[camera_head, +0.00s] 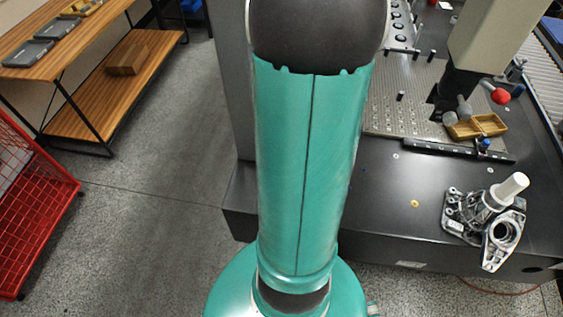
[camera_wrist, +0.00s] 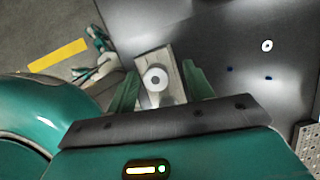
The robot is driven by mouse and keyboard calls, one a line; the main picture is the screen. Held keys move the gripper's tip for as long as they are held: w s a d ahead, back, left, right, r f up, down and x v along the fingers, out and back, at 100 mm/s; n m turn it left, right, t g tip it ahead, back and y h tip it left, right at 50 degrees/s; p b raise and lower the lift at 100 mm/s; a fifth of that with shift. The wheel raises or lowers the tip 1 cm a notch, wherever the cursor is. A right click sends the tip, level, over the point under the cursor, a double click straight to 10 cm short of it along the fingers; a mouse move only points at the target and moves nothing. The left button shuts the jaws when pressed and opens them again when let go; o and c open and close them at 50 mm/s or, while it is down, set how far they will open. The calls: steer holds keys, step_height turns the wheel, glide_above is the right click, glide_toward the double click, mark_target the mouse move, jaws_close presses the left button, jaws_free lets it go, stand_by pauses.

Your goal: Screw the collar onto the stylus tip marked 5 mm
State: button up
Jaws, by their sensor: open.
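My gripper (camera_wrist: 160,68) shows in the wrist view with its two green fingers apart. Between them, in the picture, is a grey block-like piece with a pale round ring (camera_wrist: 156,78) that has a dark centre. I cannot tell whether this ring is the collar, or how far it is from the fingers. In the head view my arm rises through the middle and the gripper is not visible. No 5 mm mark is legible, and I cannot identify the stylus tip. A red ball-ended piece (camera_head: 501,96) and a grey one (camera_head: 464,108) are near the tray.
A wooden tray (camera_head: 490,124) sits on the perforated plate (camera_head: 390,119), behind a black bar (camera_head: 440,147). A metal casting (camera_head: 498,235) with a white cylinder stands at the dark table's front right. The table (camera_head: 385,185) between is mostly clear. A red wire cart (camera_head: 35,215) stands left.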

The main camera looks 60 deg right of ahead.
steer(key=v, duration=1.3)
steer(key=shift+r, duration=0.35)
steer(key=shift+d, duration=0.1)
